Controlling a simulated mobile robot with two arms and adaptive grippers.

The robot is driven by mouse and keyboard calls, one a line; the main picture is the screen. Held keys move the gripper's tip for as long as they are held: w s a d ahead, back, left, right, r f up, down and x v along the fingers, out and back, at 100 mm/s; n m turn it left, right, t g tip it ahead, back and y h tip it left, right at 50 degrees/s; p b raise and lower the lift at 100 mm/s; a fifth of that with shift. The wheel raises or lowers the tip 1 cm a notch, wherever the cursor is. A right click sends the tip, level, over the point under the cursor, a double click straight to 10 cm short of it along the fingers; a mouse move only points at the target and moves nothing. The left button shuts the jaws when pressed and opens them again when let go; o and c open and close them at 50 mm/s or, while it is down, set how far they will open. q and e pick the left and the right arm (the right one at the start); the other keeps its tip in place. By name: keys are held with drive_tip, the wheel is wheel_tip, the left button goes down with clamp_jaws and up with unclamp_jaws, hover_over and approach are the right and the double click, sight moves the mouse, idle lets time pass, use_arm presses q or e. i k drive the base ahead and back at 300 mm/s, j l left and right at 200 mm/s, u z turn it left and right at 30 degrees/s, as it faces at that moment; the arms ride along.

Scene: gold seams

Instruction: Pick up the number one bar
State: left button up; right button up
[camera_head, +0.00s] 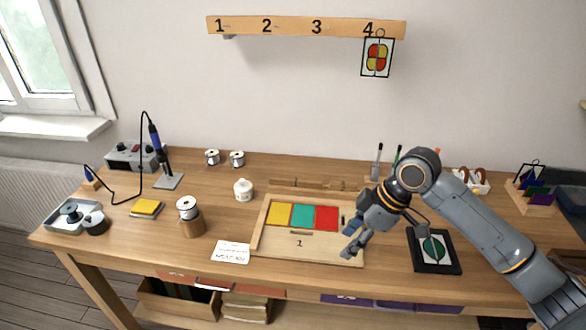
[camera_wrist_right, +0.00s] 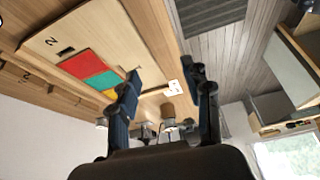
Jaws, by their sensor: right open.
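A pale wooden tray (camera_head: 258,240) lies mid-bench. It holds yellow (camera_head: 279,214), teal (camera_head: 302,216) and red (camera_head: 326,218) panels in a row. A short thin brown strip (camera_head: 301,233) lies below the panels, above a dark mark like a 1; I cannot tell whether it is a bar or a slot. Several thin brown bars (camera_head: 310,184) sit on a rack behind the tray; their numbers are not readable. My right gripper (camera_head: 352,248) is open and empty over the tray's right front corner. It also shows in the right wrist view (camera_wrist_right: 163,70), spread apart. My left gripper is out of view.
A black board with a green leaf pattern (camera_head: 434,250) lies right of the tray. A numbered rail (camera_head: 300,27) is on the wall, with a panel hanging under 4.

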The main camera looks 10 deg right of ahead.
sight(288, 181)
drive_tip(key=i, duration=1.15)
